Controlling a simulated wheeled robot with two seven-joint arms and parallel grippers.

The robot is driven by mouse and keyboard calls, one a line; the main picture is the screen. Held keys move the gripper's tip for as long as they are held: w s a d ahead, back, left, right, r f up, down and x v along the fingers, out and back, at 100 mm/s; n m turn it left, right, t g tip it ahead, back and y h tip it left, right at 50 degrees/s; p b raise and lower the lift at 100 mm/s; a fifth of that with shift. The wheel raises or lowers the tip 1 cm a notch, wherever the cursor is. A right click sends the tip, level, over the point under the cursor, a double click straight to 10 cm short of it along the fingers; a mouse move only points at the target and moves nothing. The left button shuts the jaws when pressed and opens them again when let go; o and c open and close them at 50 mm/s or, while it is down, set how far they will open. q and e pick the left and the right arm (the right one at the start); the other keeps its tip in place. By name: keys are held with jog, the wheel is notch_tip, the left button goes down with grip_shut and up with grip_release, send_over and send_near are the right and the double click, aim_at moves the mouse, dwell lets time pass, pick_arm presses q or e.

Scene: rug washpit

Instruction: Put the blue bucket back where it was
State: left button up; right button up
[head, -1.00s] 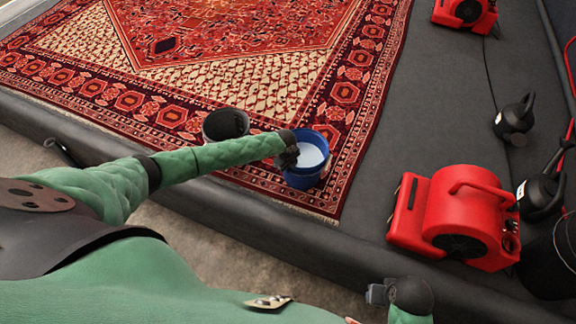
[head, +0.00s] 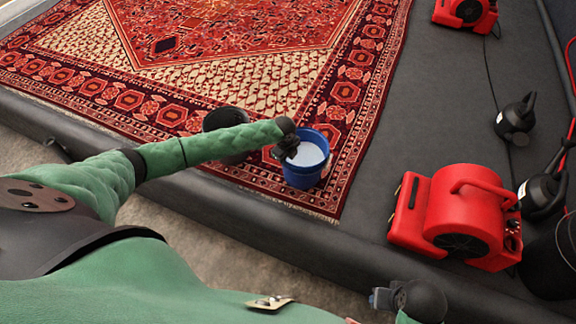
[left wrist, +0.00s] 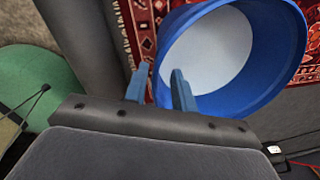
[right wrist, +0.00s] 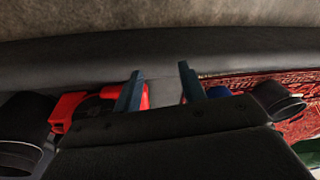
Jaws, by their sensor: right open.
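The blue bucket (head: 303,175) stands upright on the patterned rug near its front right corner, with pale liquid inside. My left gripper (head: 288,150) is at its left rim. In the left wrist view the bucket (left wrist: 285,75) fills the upper right, and my left gripper's fingers (left wrist: 160,85) are apart, one outside the rim and one over the pale inside. Whether they press on the wall cannot be told. My right gripper (right wrist: 160,85) is open and empty, low at the front right, away from the bucket.
A dark bucket (head: 225,118) stands just left of the blue one, partly behind my left arm. A red blower (head: 455,215) stands to the right, with dark spray bottles (head: 515,120) beyond it. The grey floor (head: 400,130) between rug and blower is clear.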

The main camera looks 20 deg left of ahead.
pick_arm(q)
notch_tip(320, 180, up, 5)
jog(key=s+d+r+n+h, duration=0.25)
jog(key=s+d+n, duration=0.35)
jog(key=s+d, duration=1.45)
jog(key=s+a+r+n, duration=0.2)
jog(key=s+a+n, duration=0.1)
jog(key=s, duration=0.4)
jog(key=s+a+r+n+y, duration=0.1)
jog(key=s+a+r+n, duration=0.1)
jog(key=s+n, duration=0.4)
jog(key=s+a+r+n, duration=0.2)
jog(key=s+a+n, duration=0.1)
jog(key=s, duration=0.4)
jog(key=shift+s+a+r+n+t+b, duration=0.3)
jog(key=shift+a+r+n+b, duration=0.1)
jog(key=shift+n, duration=0.5)
jog(key=shift+d, duration=0.1)
